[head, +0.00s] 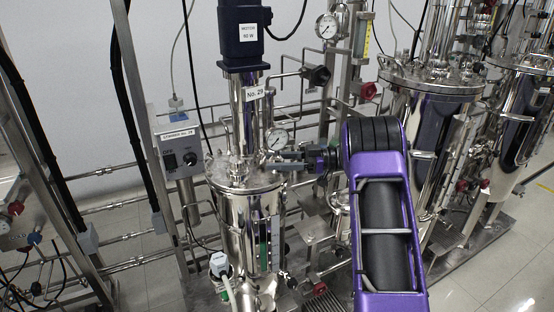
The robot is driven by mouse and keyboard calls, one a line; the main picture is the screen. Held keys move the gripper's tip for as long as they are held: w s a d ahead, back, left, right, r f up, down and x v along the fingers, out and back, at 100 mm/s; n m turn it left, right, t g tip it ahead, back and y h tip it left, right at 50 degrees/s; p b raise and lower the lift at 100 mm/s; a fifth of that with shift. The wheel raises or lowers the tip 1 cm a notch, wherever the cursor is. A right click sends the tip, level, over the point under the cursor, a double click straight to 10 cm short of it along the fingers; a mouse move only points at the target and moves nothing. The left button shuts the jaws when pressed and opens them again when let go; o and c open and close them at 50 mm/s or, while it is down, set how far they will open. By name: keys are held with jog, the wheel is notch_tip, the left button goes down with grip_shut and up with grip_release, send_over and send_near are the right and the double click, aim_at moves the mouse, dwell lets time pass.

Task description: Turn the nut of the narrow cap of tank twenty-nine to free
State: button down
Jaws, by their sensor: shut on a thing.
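Tank twenty-nine (250,215) is a shiny steel vessel with a flat lid, standing left of centre. My gripper (278,160) reaches in from the right, just over the right side of the lid, below a round gauge (277,139). Its fingers are closed at the small fitting there, the nut of the narrow cap. The fingers mostly hide the nut and the cap, so how far the nut is turned cannot be told.
A dark motor block (241,35) tops the tank's column. A switch box (181,160) stands to the left. Pipes and red-handled valves crowd behind my gripper. Larger steel tanks (425,115) stand at the right. Bare floor shows at the lower right.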

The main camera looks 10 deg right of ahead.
jog(key=shift+a+n+g, duration=0.1)
jog(key=shift+n+g, duration=0.5)
jog(key=shift+g, duration=0.4)
jog(key=shift+c, duration=1.3)
grip_release()
jog(key=shift+d, duration=0.2)
